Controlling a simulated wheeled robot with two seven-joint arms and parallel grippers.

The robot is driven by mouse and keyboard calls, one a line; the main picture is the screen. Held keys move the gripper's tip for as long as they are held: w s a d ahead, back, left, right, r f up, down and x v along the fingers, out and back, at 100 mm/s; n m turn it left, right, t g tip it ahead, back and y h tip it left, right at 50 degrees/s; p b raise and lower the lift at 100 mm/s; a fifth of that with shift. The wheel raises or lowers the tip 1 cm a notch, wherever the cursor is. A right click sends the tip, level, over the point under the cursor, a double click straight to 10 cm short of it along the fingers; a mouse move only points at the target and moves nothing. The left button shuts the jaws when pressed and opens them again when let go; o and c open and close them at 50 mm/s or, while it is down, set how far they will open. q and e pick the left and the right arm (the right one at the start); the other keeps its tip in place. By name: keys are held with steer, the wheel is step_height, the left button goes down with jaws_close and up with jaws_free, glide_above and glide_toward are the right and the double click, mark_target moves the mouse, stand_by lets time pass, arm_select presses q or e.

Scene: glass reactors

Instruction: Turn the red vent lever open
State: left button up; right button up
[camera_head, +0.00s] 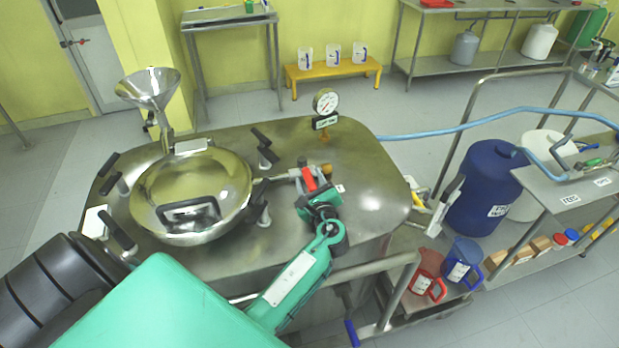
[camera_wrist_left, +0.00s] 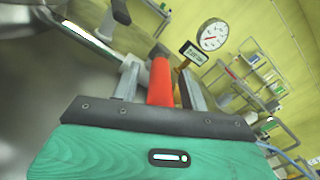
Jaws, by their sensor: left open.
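The red vent lever (camera_head: 309,179) sits on a short brass and steel pipe fitting (camera_head: 285,177) on top of the steel reactor (camera_head: 345,160), to the right of its domed lid. My left gripper (camera_head: 312,188) is at the lever, with its green arm coming from below. In the left wrist view, the red lever (camera_wrist_left: 160,80) stands between the two open grey fingers (camera_wrist_left: 160,88), one on each side. A gap shows on the right side; I cannot tell whether the left finger touches it. My right gripper is not in view.
A pressure gauge (camera_head: 326,101) with a small sign rises just behind the lever. The domed lid (camera_head: 190,190), black-handled clamps and a steel funnel (camera_head: 148,88) are to the left. A blue hose (camera_head: 450,127) runs right. A blue drum (camera_head: 485,190) stands beside the reactor.

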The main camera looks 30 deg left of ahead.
arm_select(q)
steer(key=shift+w+a, duration=0.2)
steer(key=shift+a, duration=0.05)
jaws_close()
